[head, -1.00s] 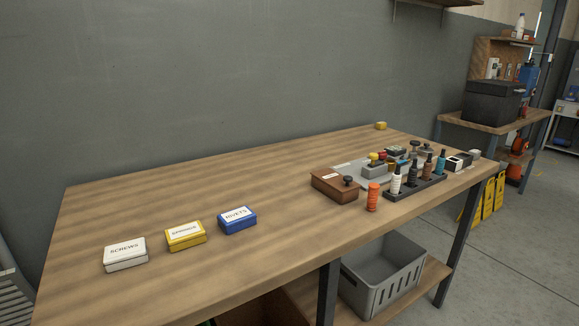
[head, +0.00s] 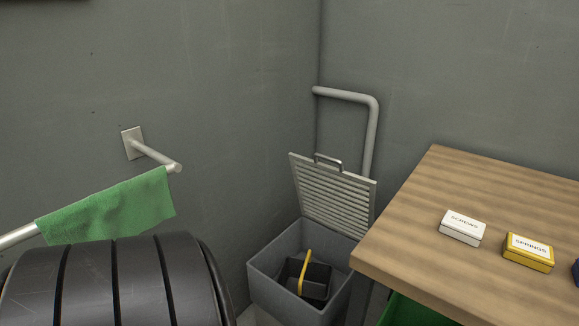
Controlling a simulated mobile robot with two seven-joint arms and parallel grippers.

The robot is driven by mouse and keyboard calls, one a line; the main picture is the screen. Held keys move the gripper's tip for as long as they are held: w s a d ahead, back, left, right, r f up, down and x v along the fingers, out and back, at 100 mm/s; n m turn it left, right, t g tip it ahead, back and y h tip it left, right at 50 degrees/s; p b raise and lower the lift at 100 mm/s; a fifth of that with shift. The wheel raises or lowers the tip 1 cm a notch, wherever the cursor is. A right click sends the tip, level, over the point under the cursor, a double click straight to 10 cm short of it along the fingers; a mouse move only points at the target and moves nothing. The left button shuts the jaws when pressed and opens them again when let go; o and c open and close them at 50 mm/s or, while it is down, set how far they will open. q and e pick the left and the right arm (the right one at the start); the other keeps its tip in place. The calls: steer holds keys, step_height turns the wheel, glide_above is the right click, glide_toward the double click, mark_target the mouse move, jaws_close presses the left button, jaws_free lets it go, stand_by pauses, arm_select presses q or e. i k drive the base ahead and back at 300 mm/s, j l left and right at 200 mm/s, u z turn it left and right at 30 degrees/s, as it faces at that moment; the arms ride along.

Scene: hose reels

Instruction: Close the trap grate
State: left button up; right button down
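The trap grate (head: 333,195) is a slatted light grey lid with a small handle (head: 328,160) on its upper edge. It stands open, tilted up at the back of a grey box-shaped trap (head: 275,281) in the corner. Inside the open trap is a dark basket (head: 316,281) with a yellow handle (head: 304,272). The workbench hides part of the trap's right side. Neither of my grippers is in view.
A wooden workbench (head: 420,230) is on the right, with a white tin (head: 463,228) and a yellow tin (head: 528,252) on it. A grey pipe (head: 371,130) rises behind the grate. A green cloth (head: 110,209) and a large black ribbed object (head: 140,283) are at left.

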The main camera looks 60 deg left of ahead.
mark_target(352, 233)
steer(key=l+u, duration=0.1)
steer(key=u, duration=0.75)
steer(key=k+l+u, duration=0.1)
steer(key=u, duration=0.7)
steer(key=k+l, duration=0.05)
